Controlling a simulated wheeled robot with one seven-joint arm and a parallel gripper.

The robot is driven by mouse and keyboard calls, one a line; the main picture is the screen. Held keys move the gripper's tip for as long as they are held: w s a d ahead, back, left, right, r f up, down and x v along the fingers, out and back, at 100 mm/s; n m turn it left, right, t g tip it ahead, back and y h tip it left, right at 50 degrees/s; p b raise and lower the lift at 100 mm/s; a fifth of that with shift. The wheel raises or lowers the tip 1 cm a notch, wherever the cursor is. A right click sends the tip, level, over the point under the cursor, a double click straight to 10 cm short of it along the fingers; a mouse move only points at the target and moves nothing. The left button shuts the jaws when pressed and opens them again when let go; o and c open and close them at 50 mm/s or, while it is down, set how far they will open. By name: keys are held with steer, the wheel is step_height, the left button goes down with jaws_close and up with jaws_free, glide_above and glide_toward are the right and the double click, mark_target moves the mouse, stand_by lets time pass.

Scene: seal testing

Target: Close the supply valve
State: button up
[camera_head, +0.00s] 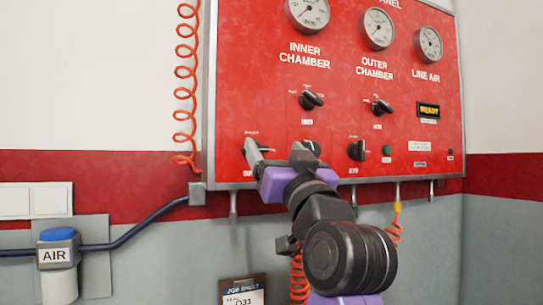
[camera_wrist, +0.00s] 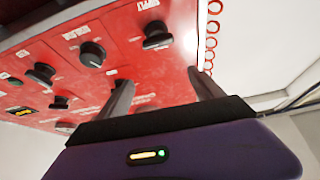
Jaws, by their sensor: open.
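The supply valve is a black knob (camera_wrist: 156,36) on the red panel, with a small label reading SUPPLY beside it in the wrist view. Its handle lies roughly sideways in that view. In the head view the knob (camera_head: 263,149) is at the panel's lower left, partly hidden by a finger. My gripper (camera_head: 277,150) is in front of the panel's lower left part, its grey fingers spread. In the wrist view my gripper (camera_wrist: 160,84) is open and empty. The knob shows ahead of the gap between the fingertips, apparently apart from them.
More black knobs sit beside it, including a neighbour (camera_wrist: 92,53) in the wrist view and another (camera_head: 357,150) further right. Gauges (camera_head: 378,29) line the panel top (camera_head: 345,70). An orange coiled hose (camera_head: 185,85) hangs left of the panel. An AIR valve (camera_head: 57,250) is at lower left.

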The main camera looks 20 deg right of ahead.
steer(key=w+n+g+p, duration=0.1)
steer(key=w+p, duration=0.1)
steer(key=w, duration=0.7)
steer(key=shift+a+y+p, duration=0.25)
steer(key=shift+y+p, duration=0.1)
steer(key=shift+y, duration=0.05)
steer(key=c, duration=1.4)
